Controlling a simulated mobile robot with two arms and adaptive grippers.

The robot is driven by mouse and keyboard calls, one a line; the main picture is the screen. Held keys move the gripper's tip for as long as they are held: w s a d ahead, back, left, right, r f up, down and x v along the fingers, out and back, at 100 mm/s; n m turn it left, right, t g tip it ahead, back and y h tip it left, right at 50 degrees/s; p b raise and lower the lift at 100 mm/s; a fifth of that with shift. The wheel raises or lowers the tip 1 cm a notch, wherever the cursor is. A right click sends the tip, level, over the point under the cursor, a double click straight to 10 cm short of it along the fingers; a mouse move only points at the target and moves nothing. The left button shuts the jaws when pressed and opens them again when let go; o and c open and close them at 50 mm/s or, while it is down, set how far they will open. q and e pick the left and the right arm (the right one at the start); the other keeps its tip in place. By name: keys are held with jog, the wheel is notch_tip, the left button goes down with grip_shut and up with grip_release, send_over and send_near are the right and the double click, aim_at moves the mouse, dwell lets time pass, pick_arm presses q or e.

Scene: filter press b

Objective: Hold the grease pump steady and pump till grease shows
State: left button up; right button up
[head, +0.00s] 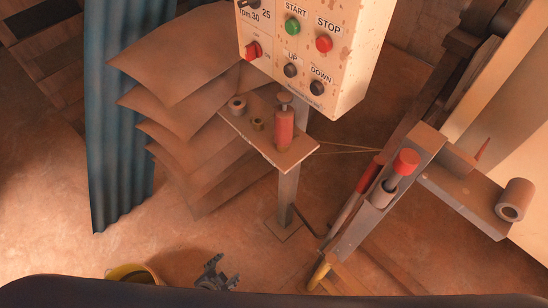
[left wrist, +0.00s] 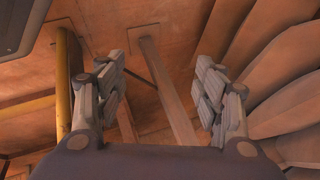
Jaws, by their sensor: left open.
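A red cylinder with a knob on top, which looks like the grease pump (head: 284,128), stands upright on a small shelf (head: 300,151) below the control box. A second red-topped part (head: 404,163) sits on the metal frame to the right; I cannot tell its use. No grease can be made out. My left gripper (head: 215,272) is low at the bottom of the head view, well apart from the shelf. In the left wrist view its fingers (left wrist: 160,88) are spread and empty, with a post (left wrist: 165,85) beyond them. My right gripper is not in view.
The control box (head: 312,50) with START and STOP buttons hangs above the shelf. Two small rings (head: 237,104) lie beside the cylinder. Brown sheets (head: 175,60) fan out at left, near a blue corrugated panel (head: 120,120). A yellow-rimmed bucket (head: 118,270) stands at the bottom left.

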pick_arm(q)
jog(key=w+d+r+m+t+h, duration=0.1)
jog(key=w+d+r+m+t, duration=0.35)
jog(key=w+r, duration=0.65)
jog(key=w+d+r+m+t+h, duration=0.1)
jog(key=d+r+m, duration=0.2)
jog(key=r, duration=0.5)
jog(key=w+d+r+m+t+h, duration=0.1)
jog(key=w+d+r+m, duration=0.1)
jog(key=r+m, duration=0.4)
jog(key=w+d+r+m+t+h, duration=0.1)
jog(key=d+r+m, duration=0.3)
jog(key=r, duration=0.8)
jog(key=shift+w+d+m+t+h, duration=0.3)
jog(key=shift+w+m+t+h, duration=0.1)
jog(key=shift+w, duration=0.15)
jog(key=m+t+y, duration=0.3)
jog(key=m, duration=0.6)
send_near(282, 129)
jog(key=w, duration=0.1)
jog(key=shift+g, duration=0.25)
jog(key=w, duration=0.3)
jog(key=w+d, duration=0.1)
jog(key=w, duration=0.3)
jog(key=w+d, duration=0.1)
jog(key=w, duration=0.3)
jog(key=shift+w+r, duration=0.2)
jog(key=shift+r, duration=0.1)
jog(key=c, duration=1.5)
